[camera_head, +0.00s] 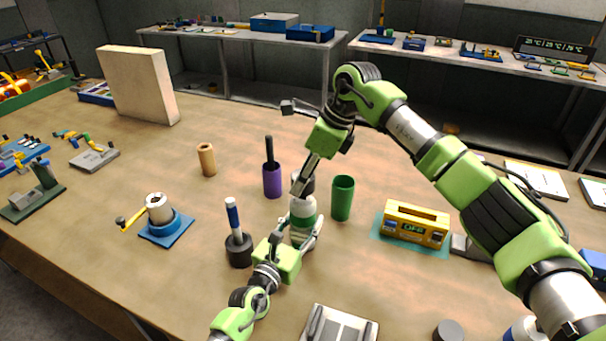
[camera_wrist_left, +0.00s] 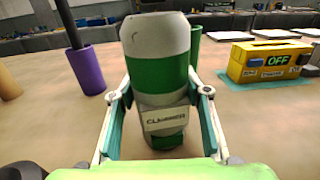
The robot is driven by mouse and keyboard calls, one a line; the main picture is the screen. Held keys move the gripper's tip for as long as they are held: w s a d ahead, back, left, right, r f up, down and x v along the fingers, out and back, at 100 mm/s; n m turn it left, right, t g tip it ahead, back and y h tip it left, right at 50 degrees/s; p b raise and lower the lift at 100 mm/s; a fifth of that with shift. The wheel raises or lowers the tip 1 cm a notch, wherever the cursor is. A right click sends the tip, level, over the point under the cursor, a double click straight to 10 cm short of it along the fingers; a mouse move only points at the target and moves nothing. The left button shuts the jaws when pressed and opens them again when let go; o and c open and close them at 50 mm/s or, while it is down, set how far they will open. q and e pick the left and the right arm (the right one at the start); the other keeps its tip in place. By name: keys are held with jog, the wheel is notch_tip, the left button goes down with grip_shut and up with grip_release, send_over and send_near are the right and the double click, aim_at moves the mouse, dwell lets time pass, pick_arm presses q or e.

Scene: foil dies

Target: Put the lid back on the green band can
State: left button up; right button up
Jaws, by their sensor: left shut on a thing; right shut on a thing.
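The green band can (camera_head: 302,228) stands upright on the table, white with green bands. It fills the middle of the left wrist view (camera_wrist_left: 158,75), with a label low on its front. My left gripper (camera_head: 303,240) is shut around its lower body; its fingers flank the can in the left wrist view. My right gripper (camera_head: 301,183) reaches down from above, shut on a small grey piece, seemingly the lid (camera_head: 309,184), over the can's top. The fingers partly hide it, and I cannot tell whether it touches the rim.
A green cup (camera_head: 342,199) stands close right of the can, and a purple cup (camera_head: 272,182) with a dark rod close left. A yellow box (camera_head: 415,223) is to the right, a grey tray (camera_head: 341,328) in front.

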jog(key=shift+f, duration=0.25)
dwell(0.3)
jog(key=shift+f, duration=0.8)
jog(key=shift+f, duration=0.65)
jog(key=o, duration=0.8)
jog(key=shift+o, duration=0.2)
jog(key=v, duration=1.2)
pick_arm(q)
jog(key=o, duration=1.7)
